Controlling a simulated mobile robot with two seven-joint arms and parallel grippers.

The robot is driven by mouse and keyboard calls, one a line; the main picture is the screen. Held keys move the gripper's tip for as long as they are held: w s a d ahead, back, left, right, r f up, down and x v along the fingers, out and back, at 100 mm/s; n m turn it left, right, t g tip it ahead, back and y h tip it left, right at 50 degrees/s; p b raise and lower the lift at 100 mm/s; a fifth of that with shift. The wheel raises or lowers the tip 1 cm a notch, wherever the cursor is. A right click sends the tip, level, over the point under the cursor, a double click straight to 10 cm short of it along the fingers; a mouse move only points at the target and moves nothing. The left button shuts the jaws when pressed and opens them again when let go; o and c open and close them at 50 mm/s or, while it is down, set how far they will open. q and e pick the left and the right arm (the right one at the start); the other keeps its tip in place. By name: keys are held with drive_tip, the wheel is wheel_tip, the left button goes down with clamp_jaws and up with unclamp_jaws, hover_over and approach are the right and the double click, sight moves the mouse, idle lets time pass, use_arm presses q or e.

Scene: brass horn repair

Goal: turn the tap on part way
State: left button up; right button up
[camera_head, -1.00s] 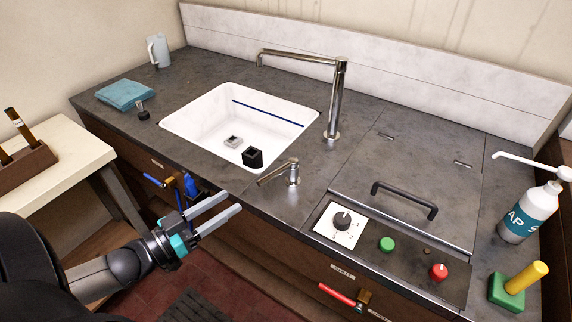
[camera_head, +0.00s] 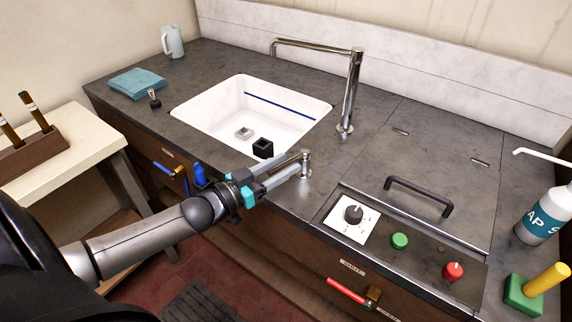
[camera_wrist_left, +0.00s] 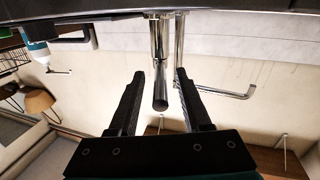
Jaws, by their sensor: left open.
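The tap has a tall chrome spout (camera_head: 350,95) behind the sink and a separate short lever (camera_head: 305,166) on the counter at the sink's front right. My left gripper (camera_head: 291,168) is open at the lever, its fingers pointing along the lever's handle. In the left wrist view the lever's handle (camera_wrist_left: 160,92) lies between the two open fingers, with a gap on each side. The spout (camera_wrist_left: 238,95) shows behind the right finger there. In the head view the fingers partly hide the handle. No water shows. My right gripper is not in view.
Right of the lever are a dial (camera_head: 354,214), a green button (camera_head: 400,241), a red knob (camera_head: 453,271) and a black handle (camera_head: 418,195). The counter between lever and spout is clear.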

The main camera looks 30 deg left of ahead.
use_arm(q)
drive_tip(key=shift+w+d, duration=0.2)
drive_tip(key=shift+w, duration=0.35)
clamp_jaws()
idle(1.2)
